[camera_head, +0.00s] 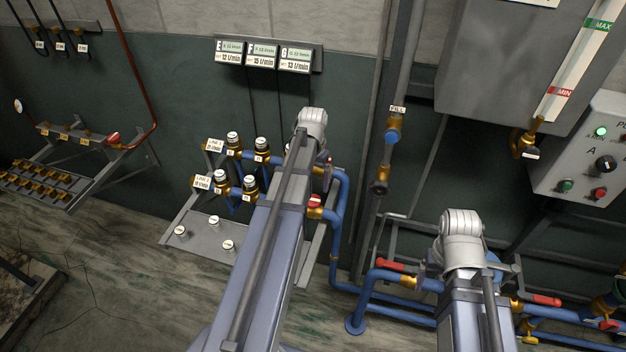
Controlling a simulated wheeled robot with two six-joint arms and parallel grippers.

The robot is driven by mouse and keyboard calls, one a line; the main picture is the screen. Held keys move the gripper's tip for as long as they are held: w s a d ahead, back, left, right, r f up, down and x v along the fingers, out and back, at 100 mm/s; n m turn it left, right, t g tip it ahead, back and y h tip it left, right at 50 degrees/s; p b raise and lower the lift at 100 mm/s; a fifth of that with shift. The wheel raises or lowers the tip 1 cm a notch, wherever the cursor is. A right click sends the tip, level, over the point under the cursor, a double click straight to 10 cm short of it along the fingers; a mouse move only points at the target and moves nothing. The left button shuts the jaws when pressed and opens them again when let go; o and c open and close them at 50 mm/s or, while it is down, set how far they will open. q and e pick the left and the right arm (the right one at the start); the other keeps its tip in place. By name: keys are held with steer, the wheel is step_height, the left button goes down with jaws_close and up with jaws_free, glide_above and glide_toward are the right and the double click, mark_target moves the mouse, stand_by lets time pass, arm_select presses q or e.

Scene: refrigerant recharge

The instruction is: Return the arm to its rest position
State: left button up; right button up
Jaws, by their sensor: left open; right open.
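My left arm (262,240) reaches up from the bottom middle, and its grey joint (312,122) stands in front of the wall beside the blue-pipe manifold. My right arm (470,310) comes up at the lower right, with its grey joint (462,235) over the blue pipes. The jaws of both arms are hidden behind the links or out of sight. I see nothing held by either arm.
Brass valves with white caps (232,140) and a grey shelf (196,256) with loose caps are just left of my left arm. Blue pipes with a red-handled valve (390,264) surround my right arm. A control box (590,150) and grey tank (490,60) are at upper right.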

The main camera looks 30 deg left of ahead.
mark_target(313, 200)
arm_select(q)
steer(key=shift+f, duration=0.15)
step_height(313, 200, down, 8)
steer(key=b, duration=0.8)
steer(key=shift+r, duration=0.2)
steer(key=shift+r, duration=0.1)
